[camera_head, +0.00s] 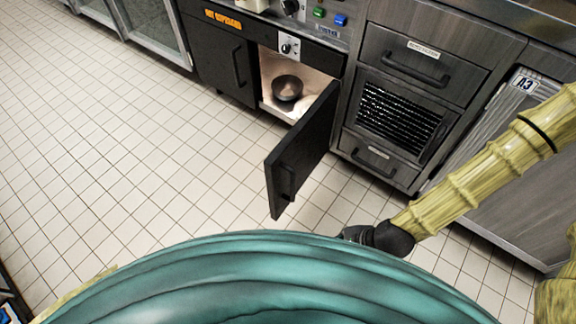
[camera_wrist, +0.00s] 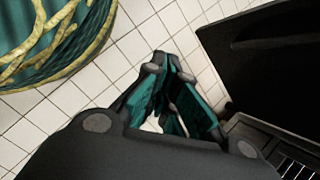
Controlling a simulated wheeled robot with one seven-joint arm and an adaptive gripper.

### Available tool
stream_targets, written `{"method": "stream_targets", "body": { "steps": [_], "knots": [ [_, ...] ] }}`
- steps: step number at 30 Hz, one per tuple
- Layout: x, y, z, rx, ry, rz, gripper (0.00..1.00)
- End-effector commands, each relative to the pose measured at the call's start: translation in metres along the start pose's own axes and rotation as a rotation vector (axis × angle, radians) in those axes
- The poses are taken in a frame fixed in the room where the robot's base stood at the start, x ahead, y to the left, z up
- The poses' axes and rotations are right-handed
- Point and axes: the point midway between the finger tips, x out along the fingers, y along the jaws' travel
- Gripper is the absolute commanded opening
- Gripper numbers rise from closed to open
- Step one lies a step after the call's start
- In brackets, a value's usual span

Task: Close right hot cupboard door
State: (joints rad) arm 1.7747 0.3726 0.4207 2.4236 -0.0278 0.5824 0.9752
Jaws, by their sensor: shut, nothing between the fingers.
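The right hot cupboard door (camera_head: 303,150) is black and stands wide open, swung out from the cupboard's right side into the room. Its dark handle (camera_head: 286,182) is near the free edge. The open cupboard (camera_head: 268,78) shows a lit interior with a dark bowl (camera_head: 287,88) and part of a pale item behind the door. My gripper (camera_head: 352,233) is low, to the right of the door and apart from it, partly hidden by my teal body. In the wrist view my gripper (camera_wrist: 172,122) is shut and empty, with the dark door (camera_wrist: 270,60) to its right.
The left cupboard door (camera_head: 218,62) is closed. Steel drawers (camera_head: 425,65) and a black grille (camera_head: 398,112) stand right of the opening. A unit marked A3 (camera_head: 500,160) is farther right. Tiled floor (camera_head: 130,150) is clear on the left.

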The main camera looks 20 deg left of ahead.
Motion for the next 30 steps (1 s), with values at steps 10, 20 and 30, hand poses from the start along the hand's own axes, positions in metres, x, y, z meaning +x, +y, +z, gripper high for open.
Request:
{"method": "stream_targets", "body": {
  "steps": [10, 20, 30],
  "knots": [
    [-0.093, -0.115, 0.085, 0.528, -0.212, -0.139, 0.0],
    [-0.096, -0.135, 0.097, 0.625, -0.255, -0.153, 0.0],
    [-0.053, -0.145, 0.105, 0.622, -0.255, -0.153, 0.0]
  ]
}}
